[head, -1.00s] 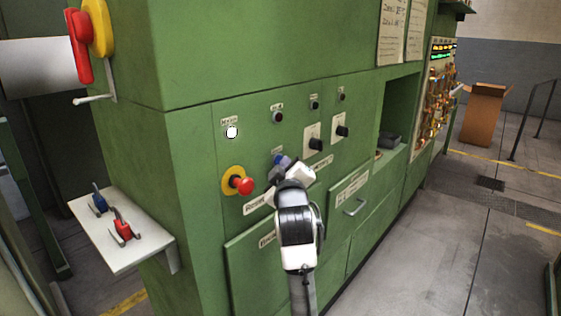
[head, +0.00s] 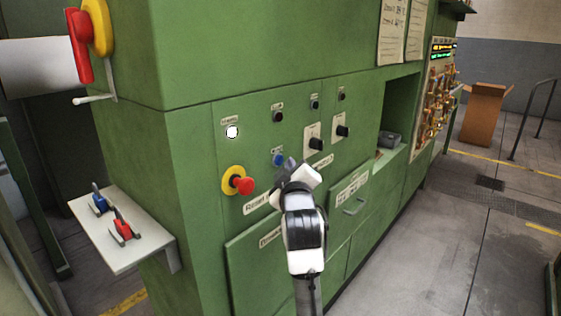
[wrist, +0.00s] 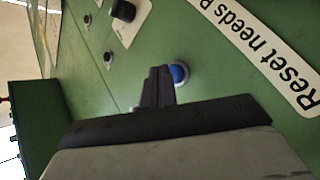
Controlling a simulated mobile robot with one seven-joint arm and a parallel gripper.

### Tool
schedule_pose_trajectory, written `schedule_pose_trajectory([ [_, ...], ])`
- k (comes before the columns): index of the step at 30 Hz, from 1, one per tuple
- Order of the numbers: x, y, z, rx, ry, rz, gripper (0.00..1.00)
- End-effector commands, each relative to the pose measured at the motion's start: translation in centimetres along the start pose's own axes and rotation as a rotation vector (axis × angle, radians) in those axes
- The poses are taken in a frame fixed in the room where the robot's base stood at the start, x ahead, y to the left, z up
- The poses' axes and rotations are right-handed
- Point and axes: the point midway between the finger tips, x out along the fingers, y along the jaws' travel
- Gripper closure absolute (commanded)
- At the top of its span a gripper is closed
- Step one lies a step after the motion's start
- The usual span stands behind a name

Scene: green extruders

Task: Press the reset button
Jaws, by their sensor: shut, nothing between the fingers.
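The blue reset button (head: 277,160) sits on the green machine panel, right of and above the red emergency button. It also shows in the wrist view (wrist: 179,73), just right of my fingertips. My gripper (head: 281,168) is shut and empty, in front of the panel and slightly below and right of the blue button in the head view. In the wrist view my closed fingers (wrist: 158,74) point at the panel beside the button. I cannot tell whether they touch the panel. A label beginning "Reset" (wrist: 262,45) is on the panel near the button.
A red emergency button on a yellow base (head: 238,182) protrudes left of my gripper. Black knobs (head: 315,143) stick out at the upper right. A shelf with small clamps (head: 125,245) juts out at the left. Open floor (head: 430,240) lies to the right.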

Motion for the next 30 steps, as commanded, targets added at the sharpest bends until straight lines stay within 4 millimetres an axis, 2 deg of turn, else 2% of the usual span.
schedule_pose_trajectory([
  [16,-3.2,2.4,2.4,0.000,-0.001,0.001,1.00],
  [30,-3.5,2.5,2.5,0.000,0.000,0.000,1.00],
])
